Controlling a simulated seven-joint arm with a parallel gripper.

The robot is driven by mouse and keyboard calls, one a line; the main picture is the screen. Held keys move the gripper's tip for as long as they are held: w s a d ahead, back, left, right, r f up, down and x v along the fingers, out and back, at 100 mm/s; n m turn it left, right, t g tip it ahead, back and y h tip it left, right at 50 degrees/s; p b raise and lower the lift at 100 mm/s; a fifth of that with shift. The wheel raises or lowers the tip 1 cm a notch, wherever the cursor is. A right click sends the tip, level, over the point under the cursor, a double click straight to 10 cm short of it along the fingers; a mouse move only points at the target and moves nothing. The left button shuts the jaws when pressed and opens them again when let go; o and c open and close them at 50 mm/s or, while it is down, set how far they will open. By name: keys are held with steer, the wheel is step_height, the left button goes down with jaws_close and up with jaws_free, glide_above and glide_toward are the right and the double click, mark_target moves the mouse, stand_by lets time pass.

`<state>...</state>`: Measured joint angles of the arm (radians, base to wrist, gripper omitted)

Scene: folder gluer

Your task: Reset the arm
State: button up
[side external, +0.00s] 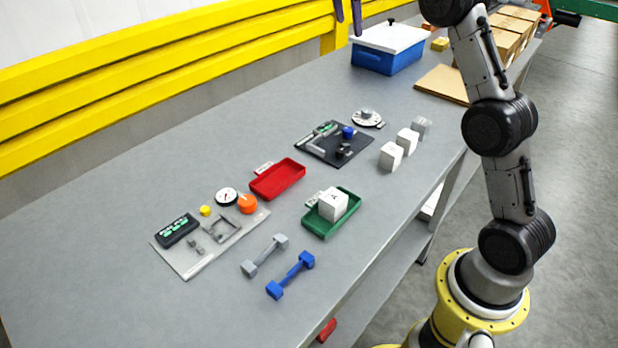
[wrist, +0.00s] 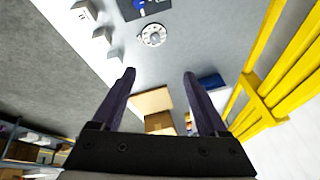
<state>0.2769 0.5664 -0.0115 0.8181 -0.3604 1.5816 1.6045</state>
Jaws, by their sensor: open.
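My gripper (side external: 347,14) shows only by its two dark purple fingertips at the top edge of the side view, high over the far part of the table, left of the blue box. In the wrist view my gripper (wrist: 159,74) has its fingers wide apart with nothing held between them. The rest of the gripper is cut off in the side view. A white cube marked with a letter (side external: 333,204) sits in the green tray (side external: 318,224), away from the gripper.
The grey table (side external: 120,220) bears an empty red tray (side external: 278,180), several white cubes (side external: 391,156), a black board (side external: 352,152), a grey board (side external: 188,262), two dumbbell-shaped parts (side external: 291,276) and a blue box with white lid (side external: 388,50). Yellow rails (side external: 170,70) run along the back.

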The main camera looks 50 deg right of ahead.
steer(key=s+a+r+n+t+y, duration=0.1)
steer(key=s+a+r+n+t, duration=0.2)
steer(key=s+a, duration=0.5)
steer(key=s+a+r+n+t+y, duration=0.1)
steer(key=s+a+r+n, duration=0.5)
steer(key=s, duration=0.5)
steer(key=s+a+f+n+y, duration=0.1)
steer(key=s+a+f+n, duration=0.3)
steer(key=f, duration=0.6)
steer(key=s+a+f+n+y, duration=0.1)
steer(key=s+a+f+n, duration=0.3)
steer(key=s+f+n, duration=0.5)
steer(key=shift+s+f+t+y, duration=0.3)
steer(key=shift+s+f+t, duration=0.15)
steer(key=shift+s, duration=0.2)
steer(key=shift+a, duration=0.1)
